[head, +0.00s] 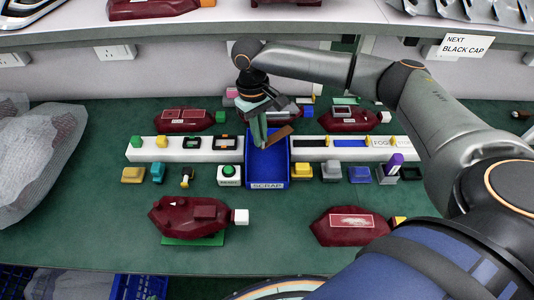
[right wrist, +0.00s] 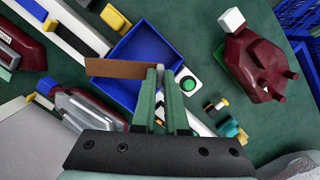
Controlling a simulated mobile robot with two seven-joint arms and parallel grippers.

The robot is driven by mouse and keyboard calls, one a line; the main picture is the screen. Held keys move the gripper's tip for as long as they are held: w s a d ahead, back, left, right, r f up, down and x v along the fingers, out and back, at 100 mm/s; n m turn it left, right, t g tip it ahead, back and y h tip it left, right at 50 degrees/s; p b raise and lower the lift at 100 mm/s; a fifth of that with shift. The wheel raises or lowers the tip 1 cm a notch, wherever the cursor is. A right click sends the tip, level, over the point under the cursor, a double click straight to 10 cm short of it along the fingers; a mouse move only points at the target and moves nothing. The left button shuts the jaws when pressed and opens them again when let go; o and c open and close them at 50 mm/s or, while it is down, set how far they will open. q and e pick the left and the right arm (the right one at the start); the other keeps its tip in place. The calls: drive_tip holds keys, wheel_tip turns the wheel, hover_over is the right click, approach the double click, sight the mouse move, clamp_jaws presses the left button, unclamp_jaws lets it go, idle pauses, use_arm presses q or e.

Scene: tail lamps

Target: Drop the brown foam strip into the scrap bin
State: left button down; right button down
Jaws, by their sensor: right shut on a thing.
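The brown foam strip (head: 277,135) is held at one end by my right gripper (head: 262,143), above the blue scrap bin (head: 268,184). In the right wrist view the strip (right wrist: 122,68) sticks out to the left from between the green fingertips (right wrist: 156,72). Below it is the open bin (right wrist: 140,95), and the strip crosses over its area with its far end near or past the rim. The part of the bin floor that shows is bare blue. My left gripper is not in either view.
White rails with small parts flank the bin: left rail (head: 172,150), right rail (head: 350,141). A green button box (head: 229,174) and a yellow block (head: 302,171) stand close beside it. Dark red lamps (head: 188,218) lie around. The green table (head: 110,215) is clear at front left.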

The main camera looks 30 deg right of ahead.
drive_tip(key=shift+w+d+f, duration=0.35)
drive_tip(key=shift+w+d, duration=0.2)
drive_tip(key=shift+d, duration=0.05)
wheel_tip(320, 180, down, 6)
drive_tip(key=b, duration=0.1)
drive_tip(key=shift+d+f+b, duration=0.2)
drive_tip(key=shift+b, duration=0.15)
drive_tip(key=shift+w, duration=0.1)
drive_tip(key=c, duration=0.9)
unclamp_jaws()
drive_tip(key=shift+o, duration=0.2)
drive_tip(key=shift+r, duration=0.1)
wheel_tip(320, 180, up, 12)
drive_tip(key=w, duration=0.1)
drive_tip(key=shift+w+a+r, duration=0.15)
drive_tip(key=shift+w+r, duration=0.05)
drive_tip(key=shift+w, duration=0.2)
